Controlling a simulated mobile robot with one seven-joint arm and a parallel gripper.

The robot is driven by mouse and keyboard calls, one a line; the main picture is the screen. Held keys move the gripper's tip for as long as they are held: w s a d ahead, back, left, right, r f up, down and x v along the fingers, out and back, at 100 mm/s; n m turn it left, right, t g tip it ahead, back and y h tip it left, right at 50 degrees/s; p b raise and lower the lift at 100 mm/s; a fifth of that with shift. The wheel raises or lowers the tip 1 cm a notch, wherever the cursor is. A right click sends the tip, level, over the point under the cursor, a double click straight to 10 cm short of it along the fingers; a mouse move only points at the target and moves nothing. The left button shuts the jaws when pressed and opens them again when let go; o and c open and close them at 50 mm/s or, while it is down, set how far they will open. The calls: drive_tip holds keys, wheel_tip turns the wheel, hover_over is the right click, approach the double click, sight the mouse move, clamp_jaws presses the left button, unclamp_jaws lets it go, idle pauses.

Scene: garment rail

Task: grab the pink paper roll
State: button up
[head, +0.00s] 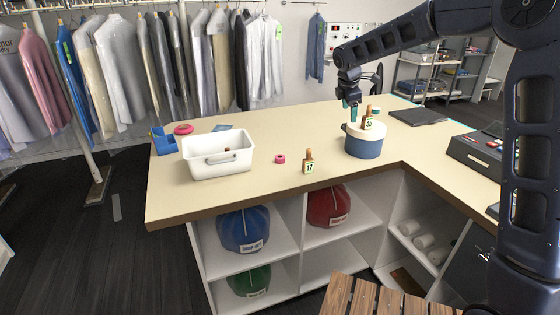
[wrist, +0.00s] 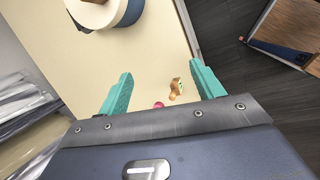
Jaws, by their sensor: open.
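A small pink roll (head: 280,159) lies on the cream counter (head: 240,195), between a white bin and a wooden number tag marked 17. In the wrist view the pink roll (wrist: 158,104) shows low between my fingers, partly cut off by the gripper body. My gripper (head: 350,112) is raised over the counter's right part, beside and above a blue and white pot, well right of the roll. In the wrist view its teal fingers (wrist: 162,84) are spread with nothing held.
The white bin (head: 218,165) stands left of the small roll, near a blue holder (head: 163,142). The wooden tag (head: 308,162) stands upright right of the roll. The blue and white pot (head: 362,147) bears another tag (head: 368,122).

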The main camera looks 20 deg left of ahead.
drive_tip(key=a+f+n, duration=0.3)
drive_tip(key=a+f, duration=0.1)
drive_tip(key=a, duration=0.4)
drive_tip(key=a+f+n, duration=0.2)
drive_tip(key=a+f, duration=0.2)
drive_tip(key=a, duration=0.4)
drive_tip(key=n, duration=0.5)
approach(280, 157)
drive_tip(key=f, duration=0.4)
drive_tip(key=shift+w+a, duration=0.25)
drive_tip(key=shift+w, duration=0.05)
drive_tip(key=shift+t, duration=0.3)
drive_tip(key=shift+w+d+x, duration=0.15)
drive_tip(key=shift+x, duration=1.1)
drive_tip(key=shift+w+d+x, duration=0.15)
drive_tip(key=shift+d+x, duration=0.05)
drive_tip(key=shift+x, duration=1.1)
drive_tip(key=shift+r, duration=0.15)
drive_tip(key=c, duration=1.1)
